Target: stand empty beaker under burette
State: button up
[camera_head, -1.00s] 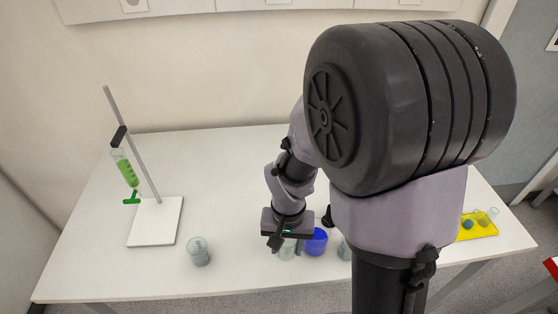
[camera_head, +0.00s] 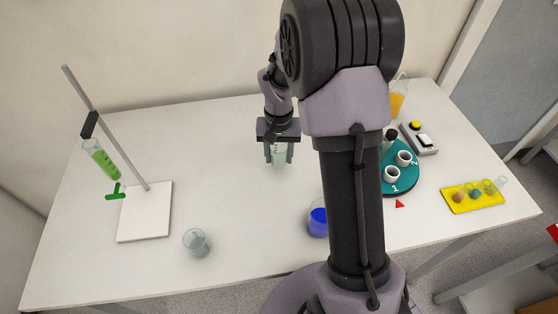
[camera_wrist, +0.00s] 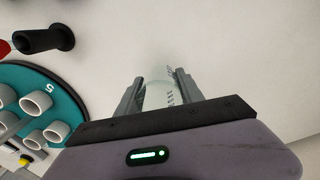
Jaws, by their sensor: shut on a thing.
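My gripper (camera_head: 279,153) is shut on a clear beaker (camera_head: 279,157) with no coloured contents, over the middle of the table; I cannot tell its exact height. In the wrist view the two fingers flank the beaker (camera_wrist: 158,93), and its printed marks show. The burette (camera_head: 101,159) holds green liquid and has a green tap (camera_head: 115,191). It hangs tilted from a rod at the left, beside a white stand base (camera_head: 145,212). The held beaker is well to the right of the burette.
Another glass beaker (camera_head: 196,243) stands near the front, and one with blue contents (camera_head: 317,219) stands by my arm. A teal round rack (camera_head: 399,181), a yellow tray (camera_head: 472,203) and a button box (camera_head: 419,138) are at right. The table between burette and gripper is clear.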

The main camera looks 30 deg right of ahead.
aim_at(279, 161)
jog(key=shift+w+d+f+b, duration=0.15)
jog(key=shift+f+b, duration=0.1)
jog(key=shift+f, duration=0.35)
jog(key=shift+w+f+b, duration=0.15)
jog(key=shift+f+b, duration=0.15)
jog(key=shift+f, duration=0.25)
jog(key=shift+w+d+f+b, duration=0.15)
jog(key=shift+f+b, duration=0.1)
jog(key=shift+f, duration=0.35)
jog(key=shift+f, duration=0.2)
jog(key=o, duration=1.3)
jog(key=shift+o, duration=0.2)
